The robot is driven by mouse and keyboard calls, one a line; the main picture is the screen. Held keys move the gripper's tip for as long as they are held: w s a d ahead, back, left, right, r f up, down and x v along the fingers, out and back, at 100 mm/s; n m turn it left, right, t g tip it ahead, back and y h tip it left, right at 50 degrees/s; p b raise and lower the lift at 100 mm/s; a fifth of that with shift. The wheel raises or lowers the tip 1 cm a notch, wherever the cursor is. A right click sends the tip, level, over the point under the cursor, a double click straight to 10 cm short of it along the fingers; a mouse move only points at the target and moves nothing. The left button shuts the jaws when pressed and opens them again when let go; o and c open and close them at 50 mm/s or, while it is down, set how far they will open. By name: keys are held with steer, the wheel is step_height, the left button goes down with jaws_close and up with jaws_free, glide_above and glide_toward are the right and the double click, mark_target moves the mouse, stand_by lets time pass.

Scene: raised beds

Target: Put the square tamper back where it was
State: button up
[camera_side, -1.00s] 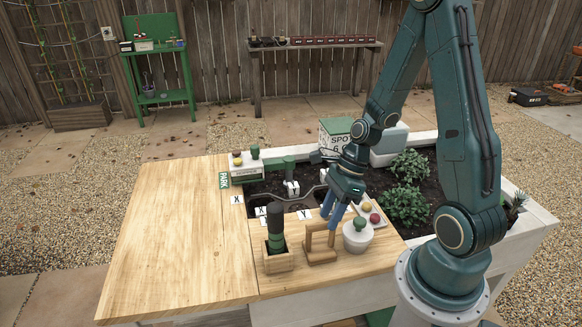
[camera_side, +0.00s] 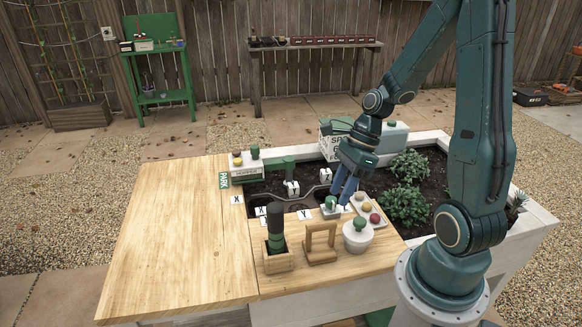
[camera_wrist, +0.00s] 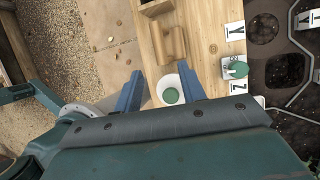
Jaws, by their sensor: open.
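A small green-knobbed piece on a pale base (camera_side: 331,205) stands on the wooden top by the near edge of the soil. I take it for the square tamper, but cannot make out its base shape. In the wrist view its green knob (camera_wrist: 238,70) shows beside the Z label (camera_wrist: 238,88). My gripper (camera_side: 343,199) is open and empty, just behind and right of it in the side view. In the wrist view a white round pot with a green knob (camera_wrist: 171,95) appears between the fingertips (camera_wrist: 162,90), farther below. The pot also shows in the side view (camera_side: 357,238).
An empty wooden stand (camera_side: 320,245) and a wooden block holding a dark green-banded tool (camera_side: 276,235) stand at the front. A tray of coloured knobs (camera_side: 366,212) lies right. A PARK box (camera_side: 245,172) stands back left. The left wooden top is clear.

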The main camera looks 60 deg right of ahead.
stand_by(0.3)
steer(key=s+a+r+n+t+h, duration=0.2)
steer(key=r+n, duration=0.6)
steer(key=n, duration=0.5)
steer(key=s+a+r+n+t+h, duration=0.1)
steer(key=s+a+r+n, duration=0.4)
steer(key=n, duration=0.9)
steer(key=shift+s+a+r+t+h, duration=0.3)
steer(key=shift+a+r+h, duration=0.6)
steer(key=shift+r, duration=1.35)
steer(key=shift+w+a, duration=0.1)
